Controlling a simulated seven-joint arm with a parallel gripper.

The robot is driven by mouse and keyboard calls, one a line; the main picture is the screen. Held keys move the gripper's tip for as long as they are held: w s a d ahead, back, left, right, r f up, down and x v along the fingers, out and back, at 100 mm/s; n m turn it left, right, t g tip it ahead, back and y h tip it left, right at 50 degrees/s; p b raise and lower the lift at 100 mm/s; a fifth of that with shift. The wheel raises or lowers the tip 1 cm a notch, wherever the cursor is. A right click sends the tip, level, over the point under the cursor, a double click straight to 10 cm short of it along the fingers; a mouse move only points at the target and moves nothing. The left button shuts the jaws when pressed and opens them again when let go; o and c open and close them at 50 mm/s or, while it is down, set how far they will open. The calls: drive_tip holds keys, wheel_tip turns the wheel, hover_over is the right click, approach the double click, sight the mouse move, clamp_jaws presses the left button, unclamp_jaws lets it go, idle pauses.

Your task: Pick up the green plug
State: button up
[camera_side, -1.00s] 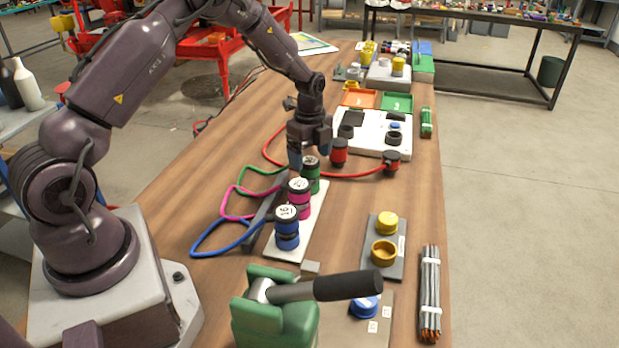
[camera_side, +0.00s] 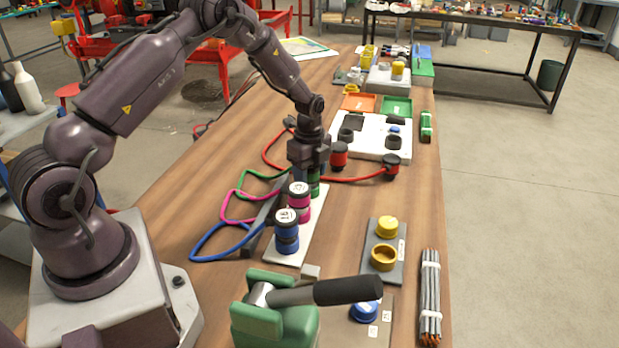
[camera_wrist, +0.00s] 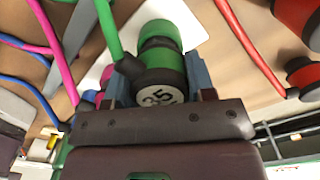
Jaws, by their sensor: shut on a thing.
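The green plug (camera_wrist: 161,72) has a dark cap marked 35 and a green cable running from it. In the side view its green body (camera_side: 314,186) shows just below my gripper (camera_side: 308,168), at the far end of the white strip (camera_side: 318,215). My gripper is shut on the plug, with a blue-grey finger on each side of it in the wrist view. The plug stands upright at its place on the strip; I cannot tell whether its base is clear of it. The magenta plug (camera_side: 299,195) and blue plug (camera_side: 287,230) stand nearer on the same strip.
A white panel (camera_side: 372,140) stands beyond. A grey plate with yellow parts (camera_side: 385,240) is to the right. A green vise (camera_side: 275,318) stands in front.

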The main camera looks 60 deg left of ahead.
drive_tip(key=shift+r, duration=0.1)
drive_tip(key=shift+r, duration=0.25)
drive_tip(key=r, duration=0.3)
drive_tip(key=shift+s+d+r, duration=0.1)
drive_tip(key=shift+s+r, duration=0.1)
drive_tip(key=shift+s, duration=0.1)
drive_tip(key=s+d+r, duration=0.2)
drive_tip(key=s+r, duration=0.2)
drive_tip(key=s, duration=0.2)
drive_tip(key=s+d+r, duration=0.2)
drive_tip(key=s+r, duration=0.3)
drive_tip(key=s, duration=0.1)
drive_tip(key=shift+s+d, duration=0.3)
drive_tip(key=w+d+f+m, duration=0.2)
drive_tip(key=w+d, duration=0.5)
drive_tip(key=d, duration=0.4)
drive_tip(key=w+d+f+m, duration=0.2)
drive_tip(key=w+d+m, duration=0.1)
drive_tip(key=w+d, duration=0.65)
drive_tip(key=shift+n, duration=0.3)
drive_tip(key=shift+s+d+f, duration=0.15)
drive_tip(key=shift+s+f, duration=0.15)
drive_tip(key=shift+f, duration=0.6)
drive_tip(key=shift+s+d+f, duration=0.15)
drive_tip(key=shift+s+f, duration=0.15)
drive_tip(key=shift+f, duration=0.55)
drive_tip(key=shift+s+d+f, duration=0.15)
drive_tip(key=shift+s+f, duration=0.15)
drive_tip(key=shift+f, duration=0.6)
